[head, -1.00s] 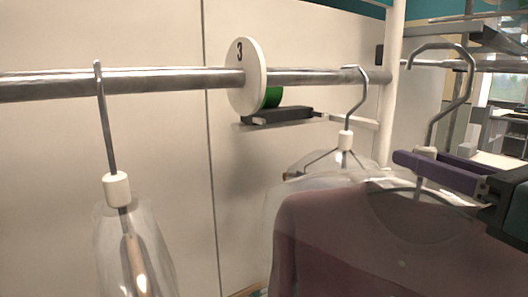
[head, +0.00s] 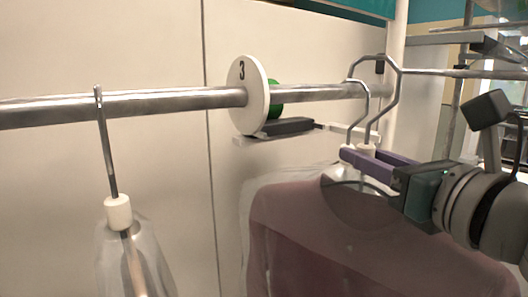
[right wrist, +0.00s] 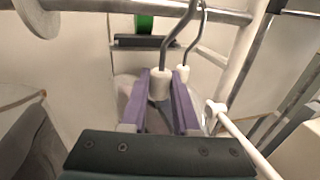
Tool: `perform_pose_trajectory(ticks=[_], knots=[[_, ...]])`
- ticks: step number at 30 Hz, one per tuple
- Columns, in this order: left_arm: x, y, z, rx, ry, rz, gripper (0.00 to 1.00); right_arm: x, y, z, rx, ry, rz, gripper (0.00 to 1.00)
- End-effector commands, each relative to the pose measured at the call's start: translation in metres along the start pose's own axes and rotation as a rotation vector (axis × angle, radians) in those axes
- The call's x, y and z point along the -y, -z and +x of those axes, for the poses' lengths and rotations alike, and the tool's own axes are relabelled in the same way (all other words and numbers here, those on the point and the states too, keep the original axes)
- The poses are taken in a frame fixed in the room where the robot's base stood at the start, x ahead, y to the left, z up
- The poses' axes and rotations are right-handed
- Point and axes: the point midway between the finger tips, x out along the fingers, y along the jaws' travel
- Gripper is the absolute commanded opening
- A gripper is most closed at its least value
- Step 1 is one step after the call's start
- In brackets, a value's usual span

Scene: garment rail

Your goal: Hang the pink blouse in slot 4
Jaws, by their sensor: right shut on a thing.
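The pink blouse (head: 310,235), a dull mauve in this light, hangs in a clear cover on a grey wire hanger (head: 396,85) with a white collar. My right gripper (head: 362,156) comes in from the right, with purple fingers shut on this hanger's neck; the right wrist view shows the white collar (right wrist: 160,84) between them. The hook's top is above rail height, its tip close to the rail's (head: 320,91) right end; I cannot tell whether it touches. A white disc marked 3 (head: 241,72) is on the rail to the left. My left gripper is not in view.
A second hook (head: 365,104) is on the rail close beside the held hanger, its collar (right wrist: 184,73) right beside the fingers. Another covered hanger (head: 117,212) hangs left of the disc. A dark ledge (head: 283,127) sits behind, below the rail. A white post (head: 398,25) stands at the right.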

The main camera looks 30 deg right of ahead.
Motion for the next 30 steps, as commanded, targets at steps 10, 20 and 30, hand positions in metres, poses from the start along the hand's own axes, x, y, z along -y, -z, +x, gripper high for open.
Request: perform_pose_trajectory(ticks=[10, 20, 30], knots=[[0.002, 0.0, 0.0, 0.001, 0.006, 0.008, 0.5, -0.017, -0.001, 0.031, 0.004, 0.001, 0.002, 0.0], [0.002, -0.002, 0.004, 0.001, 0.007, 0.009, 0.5, -0.033, -0.001, 0.059, 0.004, 0.0, 0.001, 0.0], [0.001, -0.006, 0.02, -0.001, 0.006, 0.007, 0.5, -0.042, 0.016, 0.074, 0.0, 0.0, 0.0, 0.0]])
